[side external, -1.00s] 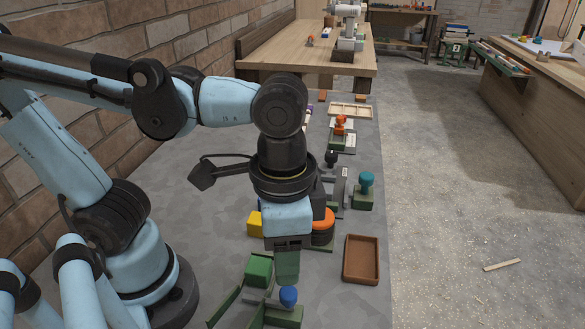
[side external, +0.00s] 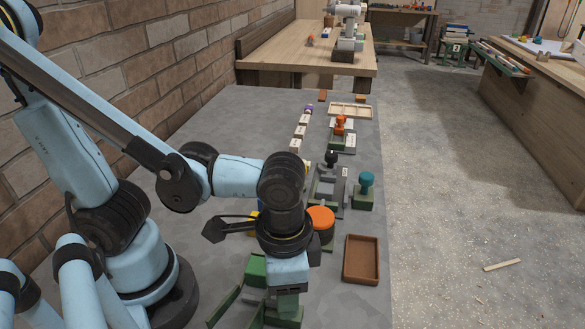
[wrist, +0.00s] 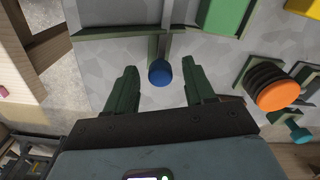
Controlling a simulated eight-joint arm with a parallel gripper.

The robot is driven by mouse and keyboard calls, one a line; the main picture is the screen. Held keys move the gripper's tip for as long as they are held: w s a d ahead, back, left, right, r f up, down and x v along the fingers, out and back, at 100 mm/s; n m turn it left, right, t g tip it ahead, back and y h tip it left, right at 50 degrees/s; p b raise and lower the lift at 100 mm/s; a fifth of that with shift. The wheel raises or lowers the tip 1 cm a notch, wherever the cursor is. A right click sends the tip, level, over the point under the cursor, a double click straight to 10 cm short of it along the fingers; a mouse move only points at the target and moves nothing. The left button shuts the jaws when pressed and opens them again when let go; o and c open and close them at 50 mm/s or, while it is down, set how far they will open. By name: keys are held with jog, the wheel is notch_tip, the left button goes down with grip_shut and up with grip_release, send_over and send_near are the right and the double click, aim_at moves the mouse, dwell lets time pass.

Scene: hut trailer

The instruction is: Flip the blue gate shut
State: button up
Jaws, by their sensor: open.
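The blue knob (wrist: 160,72) of the gate shows in the wrist view, between my open fingers. A narrow grey-green bar (wrist: 166,32) runs up from the knob, beside a long green rail (wrist: 115,33). My gripper (wrist: 161,65) has one green finger on each side of the knob, with visible gaps; whether either touches it is unclear. In the side view my gripper (side external: 288,304) is low at the front of the table, over the green fixture (side external: 226,306), and hides the knob. A green block (side external: 255,268) stands beside it, also in the wrist view (wrist: 224,14).
An orange-capped round part (side external: 321,217) stands behind my gripper, and it shows at right in the wrist view (wrist: 277,95). A brown tray (side external: 361,259) lies to the right. A teal-knobbed green block (side external: 366,184) and several fixtures are farther back.

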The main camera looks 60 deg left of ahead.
jog(key=shift+c, duration=0.5)
grip_shut()
jog(key=shift+s+a, duration=0.6)
jog(key=shift+s, duration=0.05)
jog(key=shift+o, duration=0.5)
grip_release()
notch_tip(320, 180, up, 12)
jog(key=shift+w, duration=0.1)
dwell(0.4)
